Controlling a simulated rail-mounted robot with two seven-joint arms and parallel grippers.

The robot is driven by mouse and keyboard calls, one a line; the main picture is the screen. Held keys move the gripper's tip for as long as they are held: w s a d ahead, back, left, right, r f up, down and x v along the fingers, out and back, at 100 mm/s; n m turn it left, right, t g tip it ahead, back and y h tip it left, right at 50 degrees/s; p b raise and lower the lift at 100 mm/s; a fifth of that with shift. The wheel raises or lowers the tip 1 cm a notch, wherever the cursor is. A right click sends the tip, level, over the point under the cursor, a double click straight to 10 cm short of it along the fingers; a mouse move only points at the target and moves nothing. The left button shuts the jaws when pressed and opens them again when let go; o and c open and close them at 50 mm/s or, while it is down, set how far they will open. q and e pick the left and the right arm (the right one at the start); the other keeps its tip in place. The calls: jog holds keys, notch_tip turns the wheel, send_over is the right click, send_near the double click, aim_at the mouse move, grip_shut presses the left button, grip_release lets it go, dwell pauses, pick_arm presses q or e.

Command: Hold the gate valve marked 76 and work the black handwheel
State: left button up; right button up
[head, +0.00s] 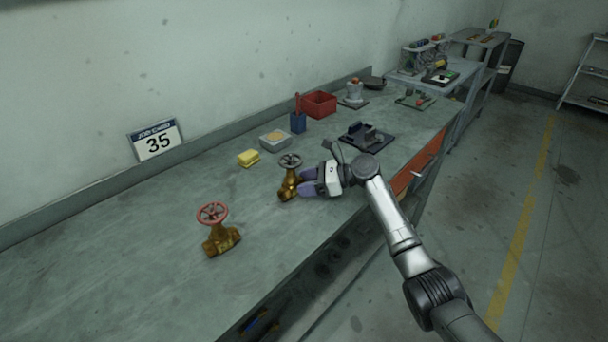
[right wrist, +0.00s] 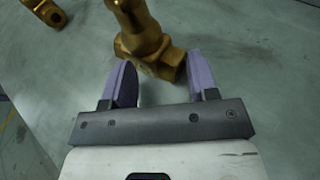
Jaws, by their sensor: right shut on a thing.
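A brass gate valve (head: 288,186) with a black handwheel (head: 290,160) stands upright on the workbench. My right gripper (head: 304,183) reaches it from the right, low on its body, and is shut on it. In the right wrist view the purple fingers (right wrist: 158,68) lie either side of the brass body (right wrist: 148,45); the handwheel is out of that view. A second brass valve (head: 222,240) with a red handwheel (head: 212,212) stands nearer, to the left. No number can be read on either valve. My left gripper is not in view.
A yellow sponge (head: 248,158), a grey tray (head: 275,146), a blue cup (head: 298,122), a red bin (head: 319,104) and a black fixture (head: 367,140) stand behind the valve. The bench (head: 110,260) is clear at front left.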

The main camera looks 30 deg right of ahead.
grip_shut()
jog(key=c, duration=0.9)
grip_release()
